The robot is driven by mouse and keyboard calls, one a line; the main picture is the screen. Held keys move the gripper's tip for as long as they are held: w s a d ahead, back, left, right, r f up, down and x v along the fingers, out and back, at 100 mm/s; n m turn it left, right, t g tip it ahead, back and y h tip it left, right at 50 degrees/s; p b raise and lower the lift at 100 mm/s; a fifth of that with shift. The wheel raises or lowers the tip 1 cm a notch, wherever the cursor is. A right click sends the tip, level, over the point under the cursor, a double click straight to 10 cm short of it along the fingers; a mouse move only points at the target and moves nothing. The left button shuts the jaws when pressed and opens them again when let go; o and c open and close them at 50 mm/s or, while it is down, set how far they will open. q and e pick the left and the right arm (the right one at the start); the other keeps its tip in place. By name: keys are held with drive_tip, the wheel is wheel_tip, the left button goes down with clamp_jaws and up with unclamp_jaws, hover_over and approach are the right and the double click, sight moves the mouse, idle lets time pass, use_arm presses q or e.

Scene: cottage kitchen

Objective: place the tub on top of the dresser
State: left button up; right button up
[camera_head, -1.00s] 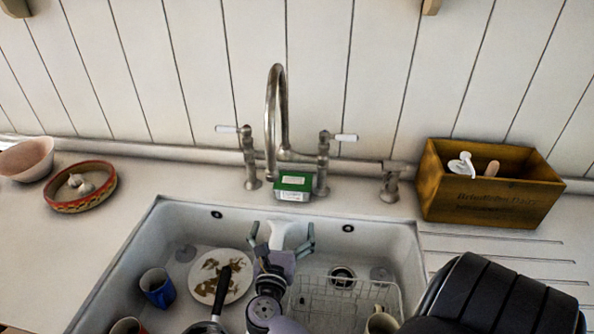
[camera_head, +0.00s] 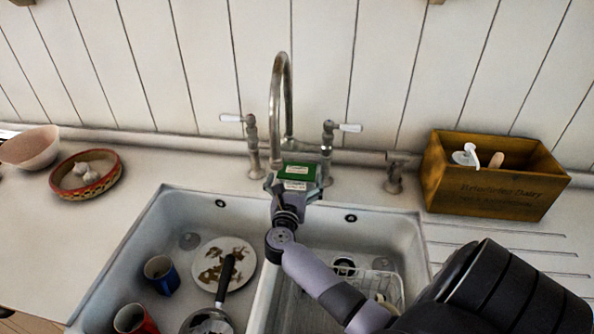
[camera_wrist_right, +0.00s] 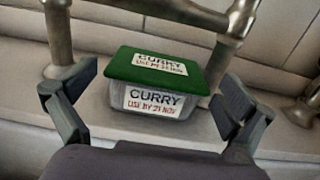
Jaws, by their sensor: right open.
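The tub (camera_head: 298,172) has a green lid and a label reading CURRY. It stands behind the sink at the foot of the tap, and it also shows in the right wrist view (camera_wrist_right: 158,82). My right gripper (camera_head: 294,190) is at the tub's near side. In the right wrist view the gripper (camera_wrist_right: 155,112) is open, with one finger on each side of the tub and visible gaps between. The fingers do not grip it. My left gripper is not in view. The dresser is not in view.
The tap (camera_head: 282,110) rises right behind the tub. The sink (camera_head: 180,215) holds a plate (camera_head: 222,262), a pan, mugs and a wire rack. A wooden box (camera_head: 490,190) stands on the right, and a patterned dish (camera_head: 85,175) and a bowl (camera_head: 28,148) on the left.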

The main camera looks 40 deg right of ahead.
sight(297, 170)
drive_tip(key=x, duration=0.4)
drive_tip(key=shift+f+b, duration=0.1)
drive_tip(key=shift+b, duration=0.25)
drive_tip(key=shift+c, duration=0.5)
drive_tip(key=c, duration=1.2)
